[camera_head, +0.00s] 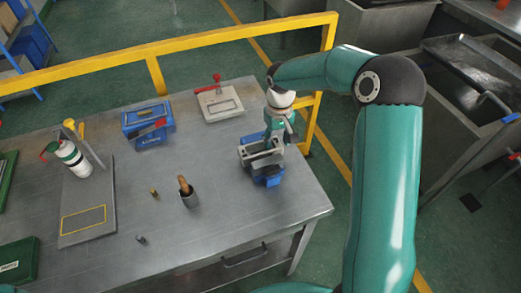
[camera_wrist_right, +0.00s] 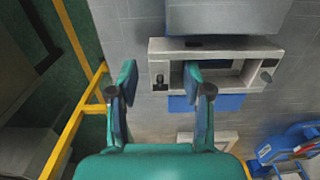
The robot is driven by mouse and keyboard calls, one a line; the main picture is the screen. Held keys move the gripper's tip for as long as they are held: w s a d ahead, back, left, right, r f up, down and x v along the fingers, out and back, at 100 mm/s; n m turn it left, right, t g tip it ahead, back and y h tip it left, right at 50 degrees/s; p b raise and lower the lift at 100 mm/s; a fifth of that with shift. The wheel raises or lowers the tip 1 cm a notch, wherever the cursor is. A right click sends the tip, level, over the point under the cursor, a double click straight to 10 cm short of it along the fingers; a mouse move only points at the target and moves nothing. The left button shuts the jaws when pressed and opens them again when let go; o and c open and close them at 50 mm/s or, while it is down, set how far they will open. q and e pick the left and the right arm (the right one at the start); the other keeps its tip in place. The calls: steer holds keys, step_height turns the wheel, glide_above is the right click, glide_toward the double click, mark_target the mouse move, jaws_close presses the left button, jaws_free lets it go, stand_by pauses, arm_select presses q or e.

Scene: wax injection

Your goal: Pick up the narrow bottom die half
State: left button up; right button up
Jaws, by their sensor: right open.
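A pale grey rectangular die part (camera_head: 262,151) with open recesses sits on a blue holder (camera_head: 268,180) near the table's right edge. I take it as the narrow bottom die half, but the frames do not make this certain. In the right wrist view the part (camera_wrist_right: 215,47) shows a pin and openings, with blue beyond it. My right gripper (camera_head: 279,140) is above its right end in the head view. In the wrist view the open, empty fingers (camera_wrist_right: 160,68) lie either side of the part's left end; contact cannot be told. My left gripper is not in view.
A blue box (camera_head: 148,129) and a pale plate with a red clamp (camera_head: 218,102) stand behind. A dark cup with a wooden handle (camera_head: 188,198), a small brass piece (camera_head: 153,193) and a grey board (camera_head: 85,222) with a bottle (camera_head: 73,158) stand left. A yellow rail (camera_head: 230,45) runs behind the table.

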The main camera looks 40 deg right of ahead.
steer(key=shift+c, duration=0.3)
jaws_close()
steer(key=shift+r, duration=0.2)
